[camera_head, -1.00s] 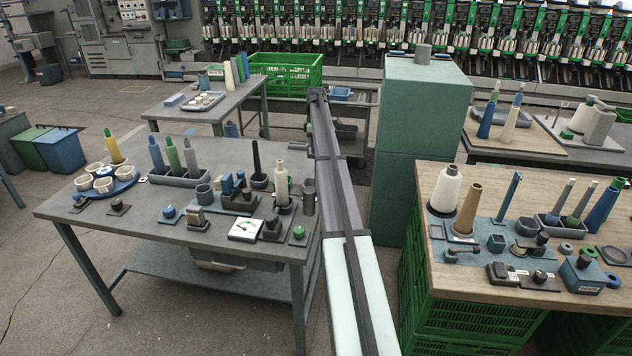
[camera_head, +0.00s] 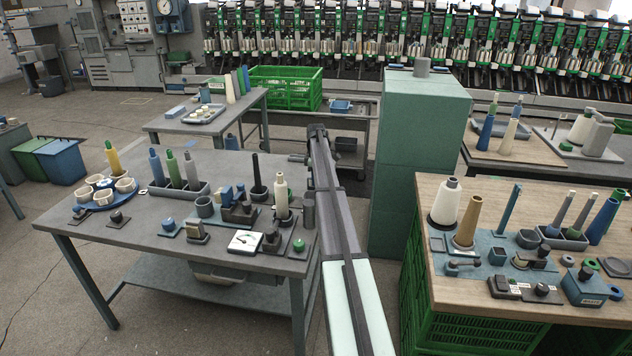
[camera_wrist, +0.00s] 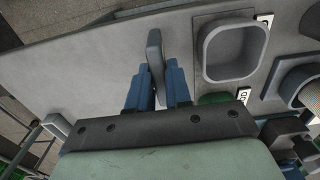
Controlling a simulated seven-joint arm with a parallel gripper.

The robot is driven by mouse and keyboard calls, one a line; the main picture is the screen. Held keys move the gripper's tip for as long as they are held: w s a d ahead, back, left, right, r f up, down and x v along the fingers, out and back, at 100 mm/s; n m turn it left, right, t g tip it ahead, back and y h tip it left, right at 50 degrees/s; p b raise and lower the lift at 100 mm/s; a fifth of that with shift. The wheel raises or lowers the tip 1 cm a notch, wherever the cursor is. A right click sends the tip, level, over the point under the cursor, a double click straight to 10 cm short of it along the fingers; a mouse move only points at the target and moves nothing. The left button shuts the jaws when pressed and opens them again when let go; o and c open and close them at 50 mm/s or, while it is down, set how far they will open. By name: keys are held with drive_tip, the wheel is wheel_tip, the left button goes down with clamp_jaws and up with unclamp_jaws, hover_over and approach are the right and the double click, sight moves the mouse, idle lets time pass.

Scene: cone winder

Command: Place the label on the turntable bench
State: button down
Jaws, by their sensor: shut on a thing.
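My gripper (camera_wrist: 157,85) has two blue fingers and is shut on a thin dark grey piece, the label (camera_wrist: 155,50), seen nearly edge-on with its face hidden. In the wrist view it is over a grey surface, left of a square grey cup. In the head view my gripper (camera_head: 298,158) is small at the far end of my arm, near the back right corner of the turntable bench. The turntable bench (camera_head: 110,228) is the grey table at left. It bears a blue turntable (camera_head: 97,202) with several white cups.
The bench also holds a tray of spools (camera_head: 182,188), a white dial gauge (camera_head: 244,241) and several small fixtures. A tall green cabinet (camera_head: 415,150) stands right of my arm. A crowded wooden table (camera_head: 430,262) is at right.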

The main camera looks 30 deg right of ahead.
drive_tip(key=shift+f, duration=0.45)
drive_tip(key=shift+f, duration=0.1)
drive_tip(key=c, duration=1.1)
unclamp_jaws()
drive_tip(key=shift+o, duration=0.2)
wheel_tip(320, 180, up, 12)
